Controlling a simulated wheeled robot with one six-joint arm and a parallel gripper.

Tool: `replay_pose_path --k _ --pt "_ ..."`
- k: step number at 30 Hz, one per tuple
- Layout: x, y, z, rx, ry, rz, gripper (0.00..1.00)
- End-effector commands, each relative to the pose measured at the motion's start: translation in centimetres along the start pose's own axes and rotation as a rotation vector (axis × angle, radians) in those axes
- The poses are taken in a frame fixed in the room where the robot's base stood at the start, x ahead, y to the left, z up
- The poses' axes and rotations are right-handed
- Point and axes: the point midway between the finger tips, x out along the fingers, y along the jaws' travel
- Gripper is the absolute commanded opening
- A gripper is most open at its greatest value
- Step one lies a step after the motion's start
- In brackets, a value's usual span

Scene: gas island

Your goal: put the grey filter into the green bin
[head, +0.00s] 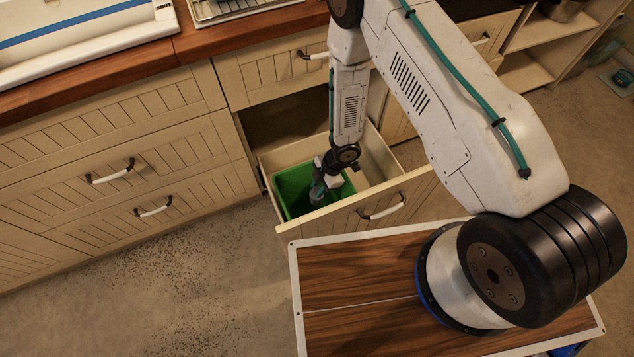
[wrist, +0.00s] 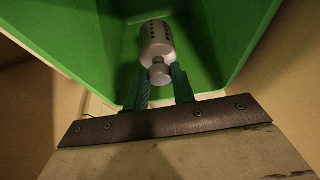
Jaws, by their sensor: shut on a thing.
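The grey filter (wrist: 157,45) shows in the wrist view as a small cylinder with dark holes and a narrower neck. My gripper (wrist: 160,88) is shut on the filter at its neck end. The green bin (wrist: 215,40) is around and beyond the filter in the wrist view. In the head view the green bin (head: 292,183) stands in the left part of an open drawer. My gripper (head: 316,192) reaches down inside the bin's opening there. The filter is too small and covered to make out clearly in the head view.
The open drawer (head: 385,195) has its front panel between the bin and my base. Its right part looks empty. A wooden counter (head: 240,35) runs above the cabinets at the back. The floor (head: 170,270) at the left is clear.

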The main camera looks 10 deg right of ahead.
Motion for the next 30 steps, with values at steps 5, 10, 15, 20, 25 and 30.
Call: replay_pose_path --k 5,10,15,20,25,30 --pt "1.7 -0.1 0.7 -0.001 0.0 -0.001 0.0" --pt "3.3 -0.1 1.4 0.001 0.0 -0.001 0.0" --pt "4.5 0.0 1.9 0.0 0.0 0.0 0.0" --pt "5.1 0.0 2.1 0.0 0.0 0.001 0.0" --pt "5.3 0.0 2.2 -0.001 0.0 0.001 0.0" --pt "5.3 0.0 2.2 -0.001 0.0 0.001 0.0"
